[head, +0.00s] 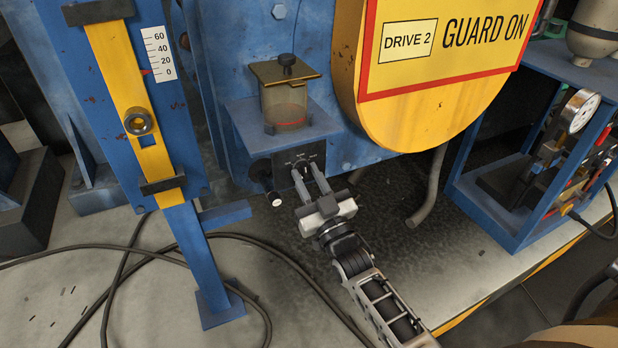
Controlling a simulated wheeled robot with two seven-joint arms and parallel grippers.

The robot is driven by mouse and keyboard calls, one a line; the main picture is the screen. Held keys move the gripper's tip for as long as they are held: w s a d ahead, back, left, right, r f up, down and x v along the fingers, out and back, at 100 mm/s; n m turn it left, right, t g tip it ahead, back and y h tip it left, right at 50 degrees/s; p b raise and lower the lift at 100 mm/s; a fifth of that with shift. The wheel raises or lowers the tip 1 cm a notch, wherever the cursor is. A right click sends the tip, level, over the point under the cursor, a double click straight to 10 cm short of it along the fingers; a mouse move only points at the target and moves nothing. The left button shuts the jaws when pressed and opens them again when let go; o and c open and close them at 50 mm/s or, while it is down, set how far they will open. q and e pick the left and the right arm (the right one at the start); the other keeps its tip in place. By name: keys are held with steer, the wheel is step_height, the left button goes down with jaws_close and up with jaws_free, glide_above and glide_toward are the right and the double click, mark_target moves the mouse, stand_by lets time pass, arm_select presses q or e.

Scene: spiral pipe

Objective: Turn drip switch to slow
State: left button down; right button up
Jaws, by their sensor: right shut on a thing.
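The drip switch is on a small black panel (284,170) under the blue shelf of the oiler. Small white marks run along the panel's top, too small to read. My right gripper (307,177) reaches up to the panel from below, its two fingers shut on the drip switch's knob (305,173). The fingers hide much of the knob, so I cannot tell which mark it points to. The oiler cup (284,103), with a brass lid and a red line, stands on the shelf above. My left gripper is not in view.
A yellow guard (420,125) with a "GUARD ON" sign hangs at the upper right of the panel. A small round black fitting (260,172) sits left of the panel. A yellow scale slide (118,75) stands at left. Dark cables (200,241) cross the floor.

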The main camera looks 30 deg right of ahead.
steer(key=shift+m+h, duration=0.4)
steer(key=shift+m, duration=0.4)
steer(key=o, duration=0.6)
steer(key=shift+o, duration=0.2)
steer(key=b+v, duration=0.1)
steer(key=v, duration=1.5)
steer(key=shift+b, duration=0.35)
steer(key=shift+f, duration=0.1)
steer(key=s+a+f+n+g+y, duration=0.1)
steer(key=s+a+f+g+y, duration=0.1)
steer(key=a+g, duration=0.3)
steer(key=s+a+f+n+g+y+p, duration=0.1)
steer(key=s+a+f+g+y, duration=0.1)
steer(key=s+a+f+g, duration=0.2)
steer(key=s+a+g, duration=0.1)
steer(key=g, duration=0.1)
steer(key=shift+a+f+n+g+y, duration=0.2)
steer(key=shift+f+n+g+y, duration=0.1)
steer(key=shift+f+n+y, duration=0.1)
